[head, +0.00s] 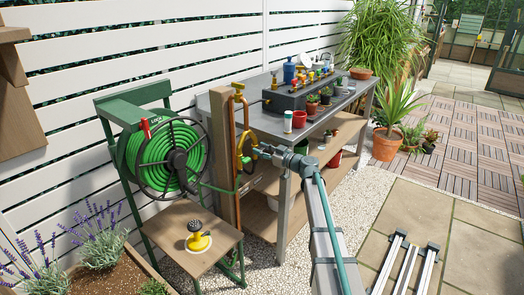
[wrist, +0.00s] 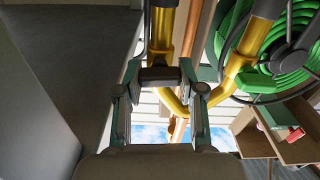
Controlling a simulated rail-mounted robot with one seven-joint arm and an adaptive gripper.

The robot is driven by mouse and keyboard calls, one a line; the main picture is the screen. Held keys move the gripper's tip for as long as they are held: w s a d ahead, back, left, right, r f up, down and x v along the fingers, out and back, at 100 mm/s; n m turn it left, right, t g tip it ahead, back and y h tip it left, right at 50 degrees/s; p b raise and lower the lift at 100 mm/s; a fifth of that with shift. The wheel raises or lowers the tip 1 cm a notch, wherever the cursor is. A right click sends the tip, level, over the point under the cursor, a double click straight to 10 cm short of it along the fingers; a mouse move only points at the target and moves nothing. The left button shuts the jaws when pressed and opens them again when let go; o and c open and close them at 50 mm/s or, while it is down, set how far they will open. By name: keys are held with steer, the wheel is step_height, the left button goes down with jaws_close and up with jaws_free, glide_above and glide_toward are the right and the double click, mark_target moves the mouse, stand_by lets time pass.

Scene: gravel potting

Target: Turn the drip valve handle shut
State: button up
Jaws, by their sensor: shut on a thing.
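The yellow and copper pipe stand (head: 238,130) rises beside a brown wooden post. My gripper (head: 259,151) reaches it from the right at mid height. In the wrist view my gripper (wrist: 159,82) has one finger on each side of a small dark block (wrist: 158,74), which appears to be the drip valve handle. The fingers are closed on it. Behind it a yellow pipe (wrist: 163,35) runs up, and a second yellow pipe bends to the right. In the head view my fingertips mostly cover the handle, so its angle is hard to tell.
A green hose reel (head: 178,158) stands left of the post, above a wooden stand with a yellow sprinkler (head: 198,237). A grey potting bench (head: 262,118) with pots and bottles is close behind my gripper.

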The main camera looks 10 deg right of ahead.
steer(key=shift+f+m+b, duration=0.15)
steer(key=shift+m+b, duration=0.35)
steer(key=shift+b, duration=0.05)
steer(key=o, duration=1.2)
steer(key=shift+c, duration=0.2)
steer(key=shift+s+d, duration=0.1)
steer(key=v, duration=1.1)
steer(key=shift+s+d, duration=0.25)
steer(key=shift+s, duration=0.05)
steer(key=shift+m, duration=0.4)
